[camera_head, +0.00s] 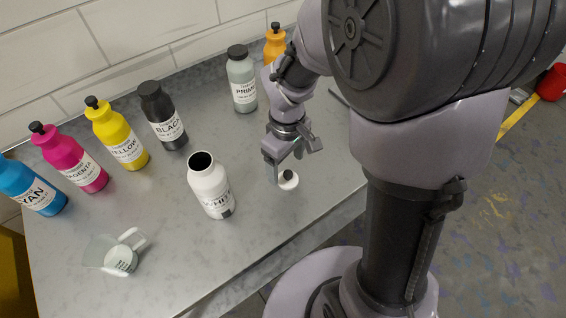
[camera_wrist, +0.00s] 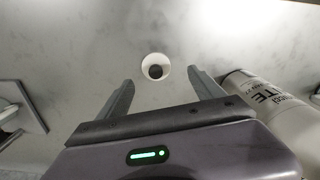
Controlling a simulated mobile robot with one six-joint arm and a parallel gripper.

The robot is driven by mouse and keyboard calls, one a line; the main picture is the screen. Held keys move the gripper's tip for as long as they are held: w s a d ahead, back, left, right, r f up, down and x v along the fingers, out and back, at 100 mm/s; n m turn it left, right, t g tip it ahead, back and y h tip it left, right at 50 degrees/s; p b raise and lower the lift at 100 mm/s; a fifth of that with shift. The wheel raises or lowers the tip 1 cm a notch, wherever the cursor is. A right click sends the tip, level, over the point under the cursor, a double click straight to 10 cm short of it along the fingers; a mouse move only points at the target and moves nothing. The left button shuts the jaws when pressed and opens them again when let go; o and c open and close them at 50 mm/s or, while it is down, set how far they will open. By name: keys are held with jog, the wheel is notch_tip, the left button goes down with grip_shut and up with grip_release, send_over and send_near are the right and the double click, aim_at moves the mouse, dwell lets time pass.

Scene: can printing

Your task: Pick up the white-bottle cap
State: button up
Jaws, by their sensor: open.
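The white-bottle cap (camera_head: 288,180) is a white disc with a dark knob on top. It lies on the grey table to the right of the uncapped white bottle (camera_head: 210,186). In the wrist view the cap (camera_wrist: 156,68) sits just past the fingertips, roughly midway between them. My gripper (camera_head: 288,160) is open and empty, close to the cap and pointing down at it. Its two fingers (camera_wrist: 158,84) are apart in the wrist view. The white bottle (camera_wrist: 272,100) stands at the right there, beside the right finger. The exact height above the cap is hard to tell.
Cyan (camera_head: 32,186), magenta (camera_head: 70,158), yellow (camera_head: 117,134) and black (camera_head: 162,116) bottles line the left and back. A primer bottle (camera_head: 242,80) and an orange bottle (camera_head: 275,42) stand behind my arm. A clear jug (camera_head: 112,254) is front left. The table (camera_head: 290,225) is clear around the cap.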

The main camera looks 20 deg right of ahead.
aim_at(288, 174)
jog(key=f+b, duration=0.1)
jog(key=f, duration=0.1)
jog(key=f+b, duration=0.1)
jog(key=f, duration=0.1)
jog(key=f+b, duration=0.1)
jog(key=f, duration=0.1)
jog(key=shift+w+d+f, duration=0.15)
jog(key=shift+d, duration=0.25)
